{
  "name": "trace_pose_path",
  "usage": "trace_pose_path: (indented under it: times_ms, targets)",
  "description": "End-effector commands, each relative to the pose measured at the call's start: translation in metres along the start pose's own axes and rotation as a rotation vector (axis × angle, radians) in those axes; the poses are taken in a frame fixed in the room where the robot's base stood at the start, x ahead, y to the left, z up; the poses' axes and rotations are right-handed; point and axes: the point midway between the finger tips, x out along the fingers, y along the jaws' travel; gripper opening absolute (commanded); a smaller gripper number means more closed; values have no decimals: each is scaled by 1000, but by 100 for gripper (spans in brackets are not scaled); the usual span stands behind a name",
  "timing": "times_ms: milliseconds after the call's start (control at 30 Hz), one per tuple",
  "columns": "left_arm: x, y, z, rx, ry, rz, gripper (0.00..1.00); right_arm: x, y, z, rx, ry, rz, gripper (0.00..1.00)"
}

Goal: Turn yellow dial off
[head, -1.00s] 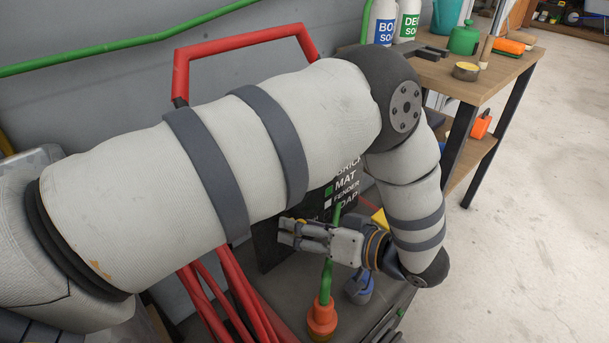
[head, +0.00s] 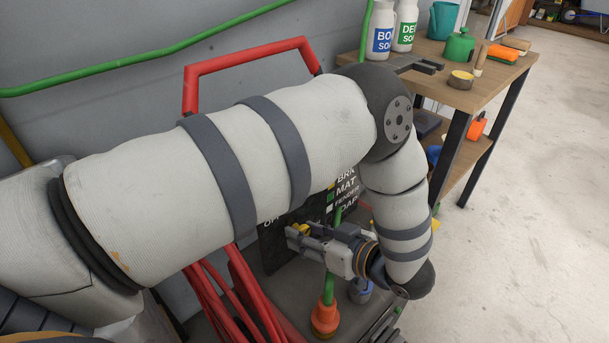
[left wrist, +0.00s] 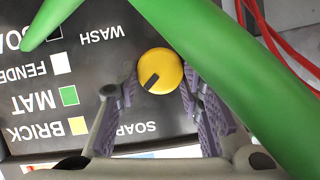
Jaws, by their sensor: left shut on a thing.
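The yellow dial (left wrist: 160,70) sits on a black panel (left wrist: 100,60) with a dark pointer notch toward the lower left in the left wrist view. My left gripper (left wrist: 158,84) has one finger on each side of the dial and is shut on it. In the head view the left gripper (head: 292,236) is at the panel (head: 280,250), with a bit of yellow (head: 303,229) showing at its fingers. The panel's white print, including WASH, SOAP, FENDER, MAT and BRICK, is upside down in the wrist view. My right gripper is not in view.
A green hose (left wrist: 225,60) crosses close to the left gripper; its orange fitting (head: 324,318) stands below. A red frame (head: 250,48) and red hoses (head: 240,300) are beside the panel. A wooden bench (head: 480,85) with bottles stands at the right, with open floor beyond.

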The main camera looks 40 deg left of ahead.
Motion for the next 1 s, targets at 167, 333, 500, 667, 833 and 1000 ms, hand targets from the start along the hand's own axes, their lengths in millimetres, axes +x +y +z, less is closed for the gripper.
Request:
trace_pose_path:
  times_ms: [167, 333, 500, 667, 833, 1000]
  targets:
    - [-2, -2, -4, -106, 1, 44, 6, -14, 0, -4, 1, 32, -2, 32]
    - [-1, -2, -2, -179, 1, 74, 6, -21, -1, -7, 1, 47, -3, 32]
    - [0, -2, -1, -222, 2, 92, 6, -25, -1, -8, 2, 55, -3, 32]
    - [0, -3, 0, -238, 2, 98, 6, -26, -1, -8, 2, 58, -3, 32]
    - [0, -3, 0, -240, 3, 99, 6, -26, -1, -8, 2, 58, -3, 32]
    - [0, -3, 0, -239, 2, 99, 6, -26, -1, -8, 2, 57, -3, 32]
